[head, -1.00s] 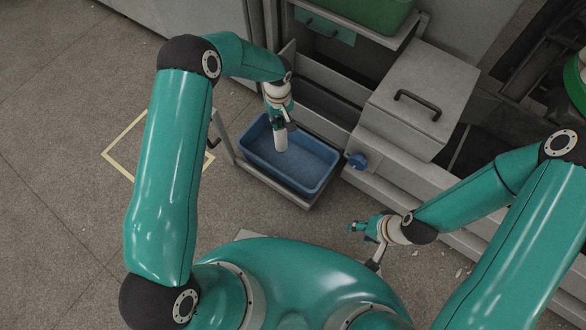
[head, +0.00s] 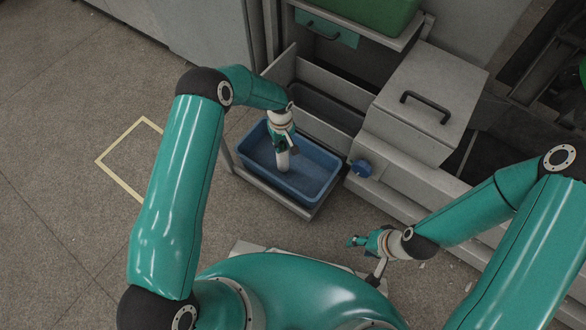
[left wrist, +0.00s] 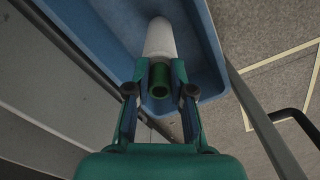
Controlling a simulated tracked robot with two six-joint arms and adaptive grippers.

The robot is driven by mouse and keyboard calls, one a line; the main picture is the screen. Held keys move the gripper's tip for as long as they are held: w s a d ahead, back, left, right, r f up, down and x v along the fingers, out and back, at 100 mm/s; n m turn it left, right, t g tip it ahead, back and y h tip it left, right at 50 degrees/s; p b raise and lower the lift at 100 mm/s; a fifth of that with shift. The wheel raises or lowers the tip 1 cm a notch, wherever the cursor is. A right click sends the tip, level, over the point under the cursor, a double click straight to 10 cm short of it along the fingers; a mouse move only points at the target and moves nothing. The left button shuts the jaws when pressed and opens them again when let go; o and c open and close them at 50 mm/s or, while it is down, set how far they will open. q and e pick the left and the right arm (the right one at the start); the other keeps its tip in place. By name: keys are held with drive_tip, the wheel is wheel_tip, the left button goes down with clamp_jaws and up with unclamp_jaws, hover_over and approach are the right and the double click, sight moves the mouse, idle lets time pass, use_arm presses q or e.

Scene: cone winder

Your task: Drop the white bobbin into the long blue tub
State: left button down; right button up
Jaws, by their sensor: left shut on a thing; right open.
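The white bobbin (head: 283,161) is held by my left gripper (head: 281,143), which is shut on its upper end. In the left wrist view the bobbin (left wrist: 160,40) shows a green end (left wrist: 159,82) between the fingers of the left gripper (left wrist: 158,92). The long blue tub (head: 318,196) lies below and around the bobbin in the head view. The bobbin points down over the tub's inside; I cannot tell whether it touches the floor of the tub. My right gripper (head: 356,241) is open and empty, right of and nearer than the tub.
The tub sits on a low grey shelf of the machine. A grey box with a black handle (head: 425,107) and a blue knob (head: 361,168) stand to its right. A green bin (head: 375,15) is above. A yellow floor outline (head: 122,178) lies left on clear floor.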

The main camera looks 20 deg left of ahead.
use_arm(q)
drive_tip(key=c, duration=0.9)
unclamp_jaws()
drive_tip(key=shift+c, duration=0.2)
wheel_tip(320, 180, up, 12)
